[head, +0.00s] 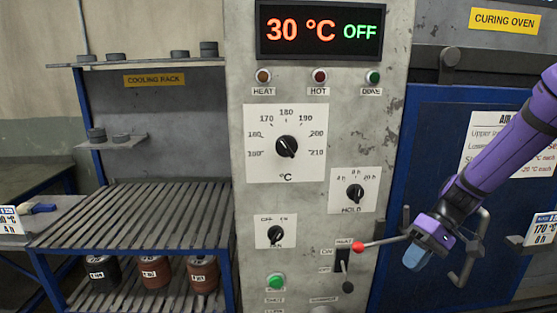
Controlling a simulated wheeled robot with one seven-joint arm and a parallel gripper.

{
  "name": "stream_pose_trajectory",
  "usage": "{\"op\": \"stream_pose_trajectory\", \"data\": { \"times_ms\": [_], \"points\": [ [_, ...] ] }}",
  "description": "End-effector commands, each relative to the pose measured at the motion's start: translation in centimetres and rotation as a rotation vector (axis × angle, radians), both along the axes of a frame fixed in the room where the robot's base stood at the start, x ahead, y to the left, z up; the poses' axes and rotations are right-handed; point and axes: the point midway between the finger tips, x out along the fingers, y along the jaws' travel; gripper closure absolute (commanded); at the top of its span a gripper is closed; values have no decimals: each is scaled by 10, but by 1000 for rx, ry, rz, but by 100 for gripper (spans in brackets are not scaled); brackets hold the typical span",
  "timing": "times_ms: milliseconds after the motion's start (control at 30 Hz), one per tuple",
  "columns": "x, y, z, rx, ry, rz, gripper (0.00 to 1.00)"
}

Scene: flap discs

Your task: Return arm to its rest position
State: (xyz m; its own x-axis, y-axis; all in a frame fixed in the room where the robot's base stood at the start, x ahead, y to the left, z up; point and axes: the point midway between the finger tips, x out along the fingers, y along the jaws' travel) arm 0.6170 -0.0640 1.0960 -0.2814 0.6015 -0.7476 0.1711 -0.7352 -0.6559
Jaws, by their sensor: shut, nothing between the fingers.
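My purple arm reaches in from the right edge. My gripper (418,255) points down and left, its bluish fingertips together and empty. It is in front of the blue oven door (410,150), just right of the grey control panel (365,120). A lever with a red knob (358,246) ends close to the gripper's left side; I cannot tell whether they touch. The display (320,30) reads 30 °C OFF. Several dials sit below it, including the temperature dial (286,146).
A sign reads CURING OVEN (503,20).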

Motion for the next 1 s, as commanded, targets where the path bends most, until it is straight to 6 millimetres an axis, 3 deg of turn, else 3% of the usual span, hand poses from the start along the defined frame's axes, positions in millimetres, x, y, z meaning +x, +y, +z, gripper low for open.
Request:
{"op": "stream_pose_trajectory", "data": {
  "times_ms": [500, 1000],
  "points": [
    [-53, 6, 100, -418, -173, -65, 100],
    [-127, 7, 183, -622, -445, -251, 100]
  ]
}}
